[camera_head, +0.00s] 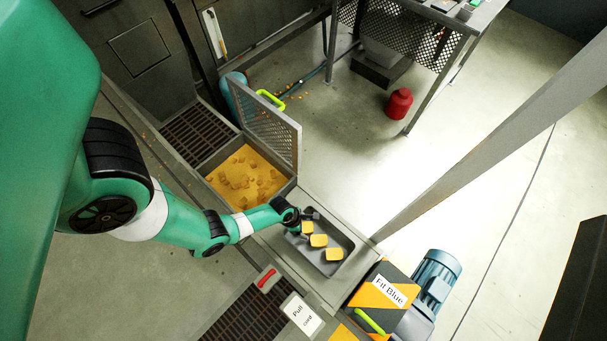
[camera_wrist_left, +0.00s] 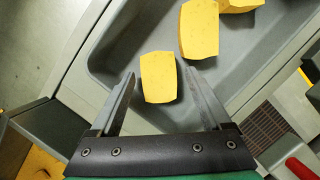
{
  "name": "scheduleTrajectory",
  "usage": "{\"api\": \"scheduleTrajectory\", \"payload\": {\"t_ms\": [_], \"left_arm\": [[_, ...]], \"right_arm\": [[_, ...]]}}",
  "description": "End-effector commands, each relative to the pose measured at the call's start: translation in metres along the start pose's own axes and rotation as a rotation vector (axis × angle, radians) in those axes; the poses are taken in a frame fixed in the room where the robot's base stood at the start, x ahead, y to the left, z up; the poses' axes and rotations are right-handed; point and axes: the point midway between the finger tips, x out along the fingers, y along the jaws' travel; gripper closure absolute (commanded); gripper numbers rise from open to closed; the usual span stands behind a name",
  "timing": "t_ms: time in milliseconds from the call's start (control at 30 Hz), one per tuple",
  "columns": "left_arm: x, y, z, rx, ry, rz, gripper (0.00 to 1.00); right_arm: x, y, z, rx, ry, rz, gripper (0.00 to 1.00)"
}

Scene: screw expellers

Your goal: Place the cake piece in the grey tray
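The grey tray (camera_head: 302,248) sits at the centre right of the head view, and its floor also shows in the left wrist view (camera_wrist_left: 112,62). Three yellow cake pieces lie in it in a row: one near my gripper (camera_head: 307,227), one in the middle (camera_head: 319,240) and one at the far end (camera_head: 334,254). My left gripper (camera_head: 308,214) is over the tray's upper left end. In the left wrist view its fingers (camera_wrist_left: 160,76) are spread, with the nearest cake piece (camera_wrist_left: 158,82) between them and gaps on both sides. My right gripper is not in view.
An open bin (camera_head: 232,190) holding many yellow pieces adjoins the tray, its mesh lid (camera_head: 268,130) raised. A slanted grey beam (camera_head: 480,150) crosses the right side. A red canister (camera_head: 399,103) stands on the floor.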

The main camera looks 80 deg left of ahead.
Motion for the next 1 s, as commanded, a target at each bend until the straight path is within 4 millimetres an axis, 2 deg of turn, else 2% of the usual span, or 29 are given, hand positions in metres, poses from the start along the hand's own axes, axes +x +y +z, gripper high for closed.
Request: {"api": "scheduleTrajectory", "payload": {"t_ms": [167, 267, 500, 700, 800, 1000], "left_arm": [[-0.004, 0.000, 0.001, 0.000, 0.000, 0.000, 0.19], [-0.019, 0.000, 0.002, -0.001, 0.001, 0.000, 0.19], [-0.080, 0.000, 0.004, -0.003, 0.000, 0.001, 0.19], [-0.116, 0.000, 0.003, -0.001, 0.000, 0.000, 0.19], [-0.123, 0.000, 0.002, -0.001, 0.000, 0.000, 0.19], [-0.123, 0.000, 0.001, 0.000, 0.000, 0.000, 0.19]], "right_arm": [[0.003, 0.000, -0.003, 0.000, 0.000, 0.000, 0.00], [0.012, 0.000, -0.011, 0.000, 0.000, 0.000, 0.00], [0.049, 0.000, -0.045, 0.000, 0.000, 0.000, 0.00], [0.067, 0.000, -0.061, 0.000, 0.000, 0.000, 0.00], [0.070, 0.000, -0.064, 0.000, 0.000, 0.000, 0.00], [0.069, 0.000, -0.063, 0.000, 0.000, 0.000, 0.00]]}}
